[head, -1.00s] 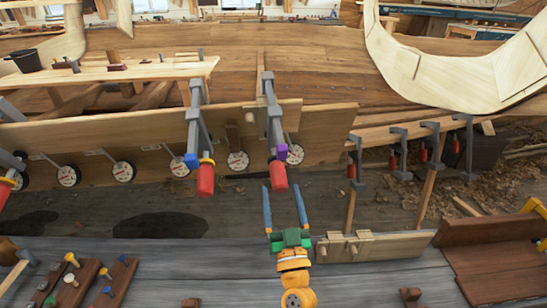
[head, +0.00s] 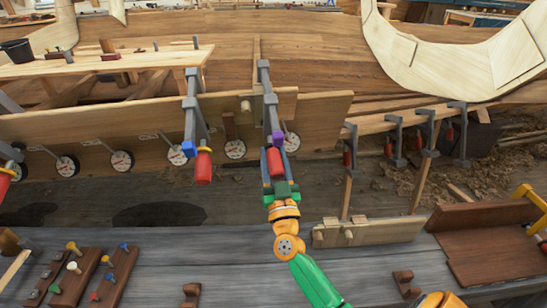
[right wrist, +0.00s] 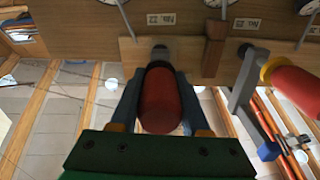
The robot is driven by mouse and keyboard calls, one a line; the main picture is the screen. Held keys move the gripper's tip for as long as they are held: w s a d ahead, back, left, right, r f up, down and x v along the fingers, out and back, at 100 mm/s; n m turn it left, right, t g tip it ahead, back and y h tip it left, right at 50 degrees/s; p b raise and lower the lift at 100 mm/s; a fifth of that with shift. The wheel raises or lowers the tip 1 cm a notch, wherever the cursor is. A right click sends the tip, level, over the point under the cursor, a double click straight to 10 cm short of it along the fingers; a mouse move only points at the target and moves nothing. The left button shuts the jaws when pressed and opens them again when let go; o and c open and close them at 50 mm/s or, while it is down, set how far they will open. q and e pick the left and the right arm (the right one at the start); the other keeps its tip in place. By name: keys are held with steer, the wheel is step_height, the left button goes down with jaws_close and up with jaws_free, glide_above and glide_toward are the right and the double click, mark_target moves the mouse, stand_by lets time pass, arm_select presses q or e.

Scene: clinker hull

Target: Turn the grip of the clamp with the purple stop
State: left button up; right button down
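The clamp with the purple stop (head: 277,138) is fixed on the plank, its grey bar running down over the edge. Its red grip (head: 275,163) hangs below the purple stop. My right gripper (head: 275,158) reaches up from below, with one blue finger on each side of this grip. In the right wrist view the red grip (right wrist: 161,100) lies between the two fingers; whether they press on it I cannot tell. My left gripper is not in view.
A clamp with a blue stop (head: 188,149) and red grip (head: 204,167) is close on the left. Several dial gauges, such as one beside it (head: 235,149), line the plank. More clamps (head: 394,140) hang at right. Wooden blocks (head: 74,278) lie on the grey bench.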

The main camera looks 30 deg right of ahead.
mark_target(276, 177)
steer(key=shift+m, duration=0.3)
steer(key=m, duration=0.4)
steer(key=shift+m, duration=2.2)
steer(key=shift+c, duration=1.9)
jaws_free()
steer(key=v, duration=0.6)
steer(key=shift+s+a+f, duration=0.15)
steer(key=shift+s+a, duration=0.05)
steer(key=shift+a, duration=0.05)
steer(key=shift+s+a, duration=0.15)
steer(key=shift+s, duration=0.15)
